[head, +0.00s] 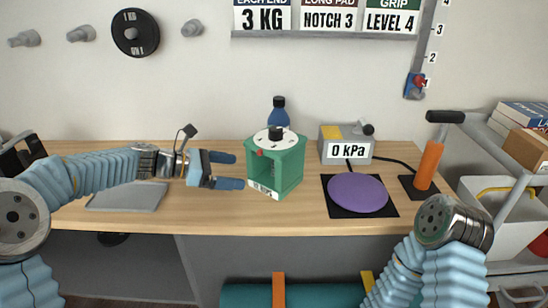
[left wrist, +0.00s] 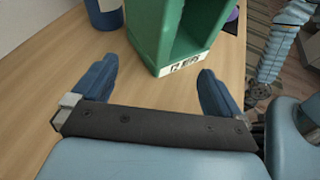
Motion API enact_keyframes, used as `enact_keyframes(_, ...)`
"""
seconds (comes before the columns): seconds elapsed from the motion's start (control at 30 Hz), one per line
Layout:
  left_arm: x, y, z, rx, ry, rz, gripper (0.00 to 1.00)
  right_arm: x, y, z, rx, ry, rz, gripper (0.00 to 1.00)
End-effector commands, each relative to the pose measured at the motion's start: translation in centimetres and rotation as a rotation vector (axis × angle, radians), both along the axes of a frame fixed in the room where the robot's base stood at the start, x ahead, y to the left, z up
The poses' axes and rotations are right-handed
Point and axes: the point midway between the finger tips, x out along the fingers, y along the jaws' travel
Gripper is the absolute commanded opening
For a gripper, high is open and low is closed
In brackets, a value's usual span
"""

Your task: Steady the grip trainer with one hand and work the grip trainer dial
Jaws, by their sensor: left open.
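The grip trainer (head: 289,167) is a green open-sided block standing on the wooden desk, with a white label low on its front. Its dial (head: 275,141) is a white disc on top with a black knob and a red mark; the dial is out of the left wrist view. My left gripper (head: 228,170) is open and empty, just left of the grip trainer, its fingers pointing at it. In the left wrist view the green body (left wrist: 165,40) stands beyond and between the open fingertips, apart from them. My right arm shows at the lower right, but its gripper is not visible.
A blue bottle (head: 279,112) stands behind the trainer. A grey flat panel (head: 128,197) lies under my left arm.

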Motion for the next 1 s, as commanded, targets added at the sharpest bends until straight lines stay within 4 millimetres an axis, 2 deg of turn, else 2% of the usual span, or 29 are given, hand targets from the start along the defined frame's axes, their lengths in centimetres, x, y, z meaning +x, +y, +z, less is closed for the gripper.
enact_keyframes(0.23,-0.2,-2.5,0.1,-0.079,0.025,-0.033,1.0,0.0,0.0,0.0,0.0,0.0,0.0,0.0)
enact_keyframes(0.7,1.8,-8.9,-2.0,-0.074,0.024,-0.031,1.0,0.0,0.0,0.0,0.0,0.0,0.0,0.0)
enact_keyframes(1.0,2.4,-10.6,-2.6,-0.073,0.023,-0.029,1.0,0.0,0.0,0.0,0.0,0.0,0.0,0.0)
